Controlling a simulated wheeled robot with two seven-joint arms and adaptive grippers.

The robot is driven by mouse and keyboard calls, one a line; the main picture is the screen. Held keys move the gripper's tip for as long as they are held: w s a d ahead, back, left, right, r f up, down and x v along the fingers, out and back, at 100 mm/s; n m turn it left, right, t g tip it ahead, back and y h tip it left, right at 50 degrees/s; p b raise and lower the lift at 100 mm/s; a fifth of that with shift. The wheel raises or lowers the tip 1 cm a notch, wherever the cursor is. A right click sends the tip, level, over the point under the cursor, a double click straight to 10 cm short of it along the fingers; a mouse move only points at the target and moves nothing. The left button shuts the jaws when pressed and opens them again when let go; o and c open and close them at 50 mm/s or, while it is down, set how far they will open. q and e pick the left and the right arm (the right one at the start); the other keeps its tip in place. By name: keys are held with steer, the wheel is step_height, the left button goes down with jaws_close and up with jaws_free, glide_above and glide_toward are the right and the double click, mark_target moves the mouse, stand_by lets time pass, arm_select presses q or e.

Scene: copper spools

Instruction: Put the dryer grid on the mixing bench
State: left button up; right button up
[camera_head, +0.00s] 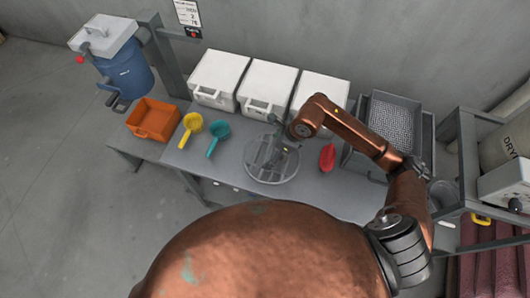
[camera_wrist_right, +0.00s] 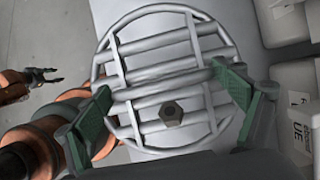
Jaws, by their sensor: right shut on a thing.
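The dryer grid (camera_head: 272,160) is a round grey metal grid with parallel bars, at the middle of the grey bench (camera_head: 330,192). My right gripper (camera_head: 284,140) reaches down over it from the right. In the right wrist view, the grid (camera_wrist_right: 155,48) fills the space between the green-padded fingers of my right gripper (camera_wrist_right: 168,108), which is shut on it. A dark hexagonal piece (camera_wrist_right: 172,113) shows in front of the bars. I cannot tell whether the grid touches the bench. My left gripper (camera_wrist_right: 45,76) shows at the left of the wrist view, open and empty.
White boxes (camera_head: 270,88) line the wall. An orange bin (camera_head: 154,119), a yellow scoop (camera_head: 191,126) and a teal scoop (camera_head: 217,135) are left of the grid. A red scoop (camera_head: 327,157) and a mesh tray (camera_head: 392,120) are right. A shelf unit (camera_head: 470,150) stands far right.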

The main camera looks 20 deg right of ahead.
steer(key=w+f, duration=0.1)
steer(key=w+a+f, duration=0.1)
steer(key=f, duration=0.1)
steer(key=w+f, duration=0.1)
steer(key=f, duration=0.1)
steer(key=shift+w+a, duration=0.15)
steer(key=shift+w, duration=0.2)
steer(key=shift+f, duration=1.5)
steer(key=shift+f, duration=0.1)
steer(key=o, duration=1.6)
steer(key=v, duration=1.2)
